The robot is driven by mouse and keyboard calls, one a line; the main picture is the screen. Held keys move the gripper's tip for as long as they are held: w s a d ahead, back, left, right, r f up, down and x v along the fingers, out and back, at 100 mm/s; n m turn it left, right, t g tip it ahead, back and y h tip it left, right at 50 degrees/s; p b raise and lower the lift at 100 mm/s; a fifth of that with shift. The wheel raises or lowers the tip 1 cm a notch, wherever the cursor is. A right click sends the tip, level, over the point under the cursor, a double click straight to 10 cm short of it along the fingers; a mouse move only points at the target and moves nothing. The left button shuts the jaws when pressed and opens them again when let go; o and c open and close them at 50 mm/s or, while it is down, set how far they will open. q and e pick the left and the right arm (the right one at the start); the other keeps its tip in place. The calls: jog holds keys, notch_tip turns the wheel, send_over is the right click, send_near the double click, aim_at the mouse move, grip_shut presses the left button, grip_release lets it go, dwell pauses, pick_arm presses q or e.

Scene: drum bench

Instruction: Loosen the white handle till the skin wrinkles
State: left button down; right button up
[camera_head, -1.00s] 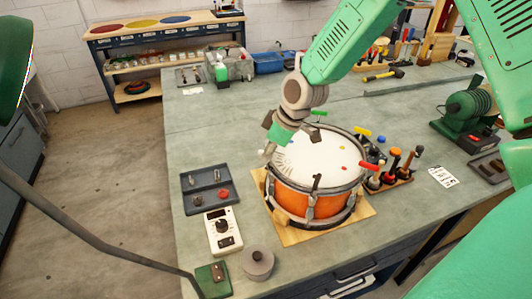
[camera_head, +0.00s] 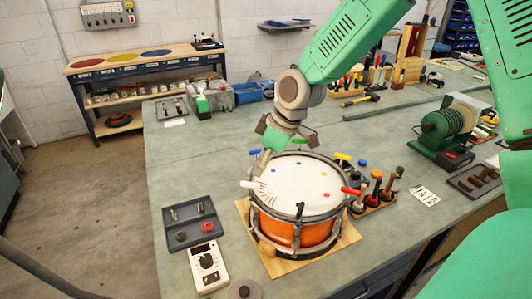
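The drum (camera_head: 290,232) has an orange shell and stands upright on a wooden board. Its white skin (camera_head: 308,182) bears small coloured dots. The white handle (camera_head: 251,185) sticks out at the rim's left side, and fine dark wrinkle lines show on the skin beside it. My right gripper (camera_head: 284,150) is over the drum's far left rim, apart from the white handle; its fingers look spread, with nothing visible between them. My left gripper is out of view.
Red (camera_head: 350,191), yellow (camera_head: 342,157) and black (camera_head: 300,210) handles ring the rim. A tool rack (camera_head: 374,198) stands close at the right. A dark tray (camera_head: 190,222) and a white meter (camera_head: 208,267) lie left.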

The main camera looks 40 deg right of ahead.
jog(key=v, duration=0.4)
jog(key=shift+d, duration=0.1)
jog(key=shift+s+f, duration=0.1)
dwell(0.4)
